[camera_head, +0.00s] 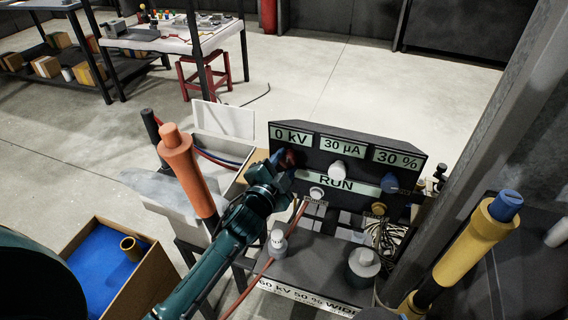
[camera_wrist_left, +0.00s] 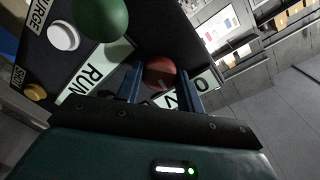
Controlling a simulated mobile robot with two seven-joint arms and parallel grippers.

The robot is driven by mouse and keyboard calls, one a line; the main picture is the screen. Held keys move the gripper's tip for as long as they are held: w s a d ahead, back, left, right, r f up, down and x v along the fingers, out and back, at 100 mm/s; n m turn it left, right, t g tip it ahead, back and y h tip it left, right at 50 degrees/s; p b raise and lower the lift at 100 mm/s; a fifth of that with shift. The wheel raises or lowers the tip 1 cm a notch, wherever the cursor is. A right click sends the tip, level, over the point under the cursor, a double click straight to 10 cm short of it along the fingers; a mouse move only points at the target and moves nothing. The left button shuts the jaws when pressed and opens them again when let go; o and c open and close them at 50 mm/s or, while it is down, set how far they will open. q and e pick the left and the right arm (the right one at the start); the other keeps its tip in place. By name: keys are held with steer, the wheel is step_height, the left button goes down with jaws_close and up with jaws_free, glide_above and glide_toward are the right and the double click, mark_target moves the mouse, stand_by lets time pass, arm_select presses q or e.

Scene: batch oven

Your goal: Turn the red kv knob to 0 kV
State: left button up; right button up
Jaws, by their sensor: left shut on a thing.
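The dark control panel (camera_head: 312,143) carries the labels "0 kV", "30 µA" and "30 %" along its top, with a RUN strip below. The red kV knob (camera_head: 291,157) sits under the "0 kV" label, partly hidden by my left gripper (camera_head: 283,168). In the left wrist view the red knob (camera_wrist_left: 160,72) lies between the two blue fingers of my left gripper (camera_wrist_left: 160,85), which is shut on it. The knob's pointer direction cannot be made out. My right gripper is not in view.
Right of the red knob are a white knob (camera_head: 338,171) and a blue knob (camera_head: 389,182). A white button (camera_head: 317,193) and a yellow button (camera_head: 378,208) sit lower. An orange-handled tool (camera_head: 186,170) stands left; a grey post (camera_head: 470,150) rises right.

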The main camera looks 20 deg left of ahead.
arm_select(q)
steer(key=shift+f+n, duration=0.1)
steer(key=shift+n, duration=0.6)
steer(key=o, duration=1)
steer(key=s, duration=0.4)
steer(key=s+a, duration=0.1)
steer(key=s, duration=0.3)
steer(key=s+r, duration=0.1)
steer(key=s, duration=0.4)
steer(key=shift+a, duration=0.25)
